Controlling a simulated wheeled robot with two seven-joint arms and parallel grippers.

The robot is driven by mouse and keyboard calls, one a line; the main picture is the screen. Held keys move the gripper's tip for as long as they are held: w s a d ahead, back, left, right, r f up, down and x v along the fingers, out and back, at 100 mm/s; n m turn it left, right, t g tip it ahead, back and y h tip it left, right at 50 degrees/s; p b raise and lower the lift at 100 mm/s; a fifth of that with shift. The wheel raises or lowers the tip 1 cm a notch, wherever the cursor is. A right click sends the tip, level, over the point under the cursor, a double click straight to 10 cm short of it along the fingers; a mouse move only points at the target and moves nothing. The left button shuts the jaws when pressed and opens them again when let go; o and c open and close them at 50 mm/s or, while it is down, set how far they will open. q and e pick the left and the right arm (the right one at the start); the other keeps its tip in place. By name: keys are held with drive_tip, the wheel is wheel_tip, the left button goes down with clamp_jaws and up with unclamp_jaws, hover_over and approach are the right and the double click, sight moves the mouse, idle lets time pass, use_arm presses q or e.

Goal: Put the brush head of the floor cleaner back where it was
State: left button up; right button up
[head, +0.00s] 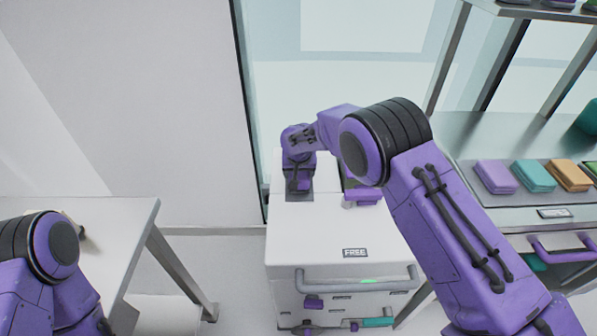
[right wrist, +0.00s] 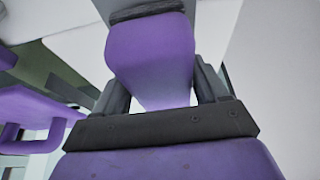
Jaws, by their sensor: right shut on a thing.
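A white wheeled unit with a "FREE" label, which looks like the floor cleaner (head: 310,235), stands in the middle of the head view. My right arm reaches over its top, and my right gripper (head: 299,172) points down at the dark recess (head: 300,192) at the back left of the top. In the right wrist view my right gripper (right wrist: 163,88) is shut on a purple block with a dark grey end, apparently the brush head (right wrist: 150,45). Its lower end is hidden, so I cannot tell whether it is seated. My left gripper is not in view.
A second slot with a purple handle (head: 363,195) lies just right of the recess. A grey push bar (head: 355,286) crosses the unit's front. A white table (head: 125,215) is at left. A shelf at right holds several coloured packs (head: 535,176). A wall and glass stand behind.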

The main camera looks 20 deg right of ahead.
drive_tip(key=shift+w+f, duration=0.2)
drive_tip(key=shift+f, duration=0.25)
drive_tip(key=shift+s+f, duration=0.1)
drive_tip(key=shift+s, duration=0.05)
drive_tip(key=o, duration=0.9)
drive_tip(key=shift+o, duration=0.2)
drive_tip(key=shift+r, duration=0.3)
drive_tip(key=v, duration=1.1)
drive_tip(key=shift+s+r+b, duration=0.2)
drive_tip(key=shift+r+b, duration=0.15)
